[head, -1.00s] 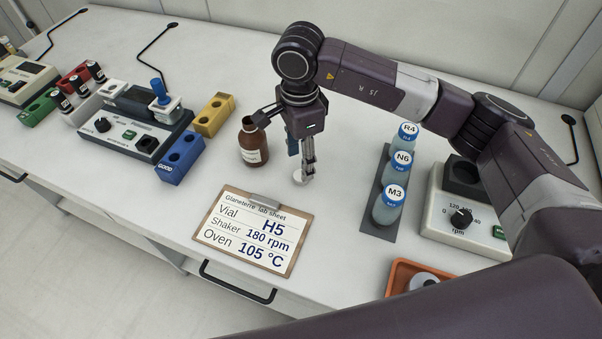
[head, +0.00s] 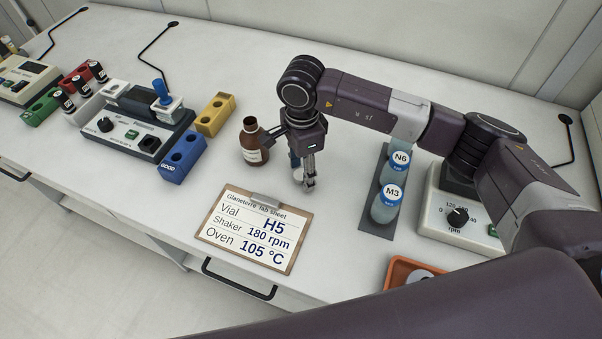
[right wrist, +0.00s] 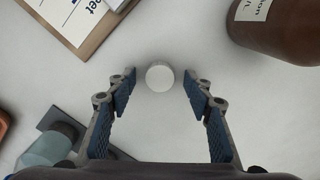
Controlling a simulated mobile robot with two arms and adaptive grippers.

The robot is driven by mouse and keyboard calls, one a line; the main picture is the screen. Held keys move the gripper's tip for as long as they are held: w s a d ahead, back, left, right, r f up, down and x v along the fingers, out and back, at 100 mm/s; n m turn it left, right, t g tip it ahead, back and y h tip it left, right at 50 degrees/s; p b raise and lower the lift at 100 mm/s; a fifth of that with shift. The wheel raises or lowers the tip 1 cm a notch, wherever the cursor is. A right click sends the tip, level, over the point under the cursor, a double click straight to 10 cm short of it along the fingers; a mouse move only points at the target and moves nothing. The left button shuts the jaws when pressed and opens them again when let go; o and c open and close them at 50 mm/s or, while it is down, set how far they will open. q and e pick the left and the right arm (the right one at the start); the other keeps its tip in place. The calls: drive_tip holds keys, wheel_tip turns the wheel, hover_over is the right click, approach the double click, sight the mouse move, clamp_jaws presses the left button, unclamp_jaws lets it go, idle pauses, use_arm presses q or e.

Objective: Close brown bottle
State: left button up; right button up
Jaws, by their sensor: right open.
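The brown bottle (head: 253,141) stands upright and uncapped on the bench, left of my right gripper; its side also shows at the upper right of the right wrist view (right wrist: 280,30). A round white cap (right wrist: 160,77) lies on the bench between and just beyond the open fingertips of my right gripper (right wrist: 158,90). The gripper points down and is empty, and I cannot tell its exact height above the cap. My left gripper is not in view.
The clipboard lab sheet (head: 245,230) lies in front of the bottle. A dark rack (head: 376,225) with blue-capped bottles and a shaker (head: 460,217) stand to the right. An orange tray (head: 399,274) is near the front edge. Coloured blocks and a device (head: 125,130) stand to the left.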

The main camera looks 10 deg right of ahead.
sight(302, 174)
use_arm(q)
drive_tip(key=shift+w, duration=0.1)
use_arm(e)
drive_tip(key=shift+c, duration=0.6)
drive_tip(key=c, duration=0.7)
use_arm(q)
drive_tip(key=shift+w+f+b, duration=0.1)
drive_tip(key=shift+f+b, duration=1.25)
use_arm(e)
drive_tip(key=shift+r, duration=10.05)
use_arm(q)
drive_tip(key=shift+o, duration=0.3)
